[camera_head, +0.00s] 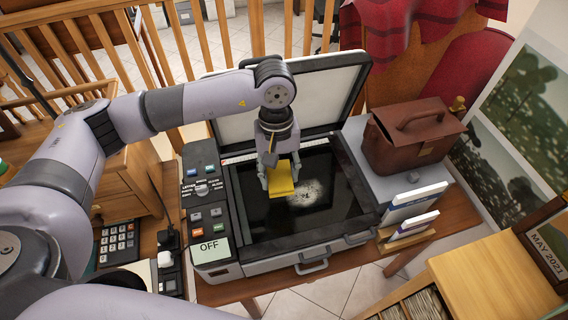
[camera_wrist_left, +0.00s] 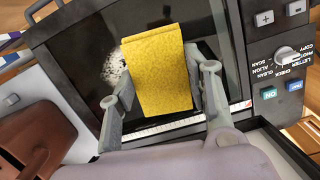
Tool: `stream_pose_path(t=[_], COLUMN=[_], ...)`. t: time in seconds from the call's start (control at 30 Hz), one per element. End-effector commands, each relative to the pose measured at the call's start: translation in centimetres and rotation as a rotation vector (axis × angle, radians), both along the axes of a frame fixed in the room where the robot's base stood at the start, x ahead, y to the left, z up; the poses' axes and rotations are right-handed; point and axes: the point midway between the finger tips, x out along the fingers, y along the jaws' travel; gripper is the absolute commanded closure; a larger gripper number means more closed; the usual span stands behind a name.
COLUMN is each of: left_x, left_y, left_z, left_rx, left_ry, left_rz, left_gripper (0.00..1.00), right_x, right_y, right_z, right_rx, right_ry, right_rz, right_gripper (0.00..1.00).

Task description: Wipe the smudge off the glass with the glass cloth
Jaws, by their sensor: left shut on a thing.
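The yellow glass cloth (camera_head: 281,181) is held in my left gripper (camera_head: 280,178), over the dark scanner glass (camera_head: 290,218). My left gripper is shut on it, with a finger on each side. In the left wrist view the cloth (camera_wrist_left: 158,70) hangs between the fingers (camera_wrist_left: 165,100). The whitish smudge (camera_head: 307,193) lies on the glass just right of the cloth in the head view. In the left wrist view the smudge (camera_wrist_left: 114,68) shows at the cloth's left edge, partly covered. I cannot tell whether the cloth touches the glass. My right gripper is not in view.
The scanner lid (camera_head: 318,97) stands open behind the glass. The control panel (camera_head: 208,215) is on the left, its display reading OFF. A brown leather bag (camera_head: 412,140) stands to the right, near upright cards (camera_head: 412,205). A calculator (camera_head: 117,243) lies at left.

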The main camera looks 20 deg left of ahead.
Motion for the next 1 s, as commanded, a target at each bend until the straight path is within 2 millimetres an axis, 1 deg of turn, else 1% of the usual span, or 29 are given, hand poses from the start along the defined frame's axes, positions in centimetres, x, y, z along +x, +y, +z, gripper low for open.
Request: stream_pose_path(t=[0.03, 0.1, 0.3, 0.47, 0.57, 0.9, 1.0], left_x=[0.3, 0.8, 1.3, 1.4, 1.4, 1.4, 1.4], left_y=[-0.5, -0.8, -1.2, -1.2, -1.2, -1.2, -1.2], left_z=[-0.6, -1.0, -1.8, -2.5, -3.3, -6.7, -7.4], left_rx=[-0.005, -0.006, -0.005, -0.004, -0.004, -0.003, -0.004], left_ry=[0.012, 0.019, 0.032, 0.032, 0.032, 0.032, 0.032], left_rz=[0.049, 0.111, 0.201, 0.208, 0.207, 0.205, 0.205], left_gripper=[0.86, 0.86, 0.86, 0.86, 0.86, 0.86, 0.86], right_x=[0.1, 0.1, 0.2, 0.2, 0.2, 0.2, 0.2], right_y=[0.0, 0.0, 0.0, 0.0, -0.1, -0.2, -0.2], right_z=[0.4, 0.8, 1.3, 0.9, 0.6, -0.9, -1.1], right_rx=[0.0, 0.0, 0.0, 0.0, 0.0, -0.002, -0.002], right_ry=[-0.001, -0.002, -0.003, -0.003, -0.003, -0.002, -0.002], right_rz=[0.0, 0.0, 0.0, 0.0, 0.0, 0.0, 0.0], right_gripper=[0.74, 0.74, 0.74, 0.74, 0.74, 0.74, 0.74])
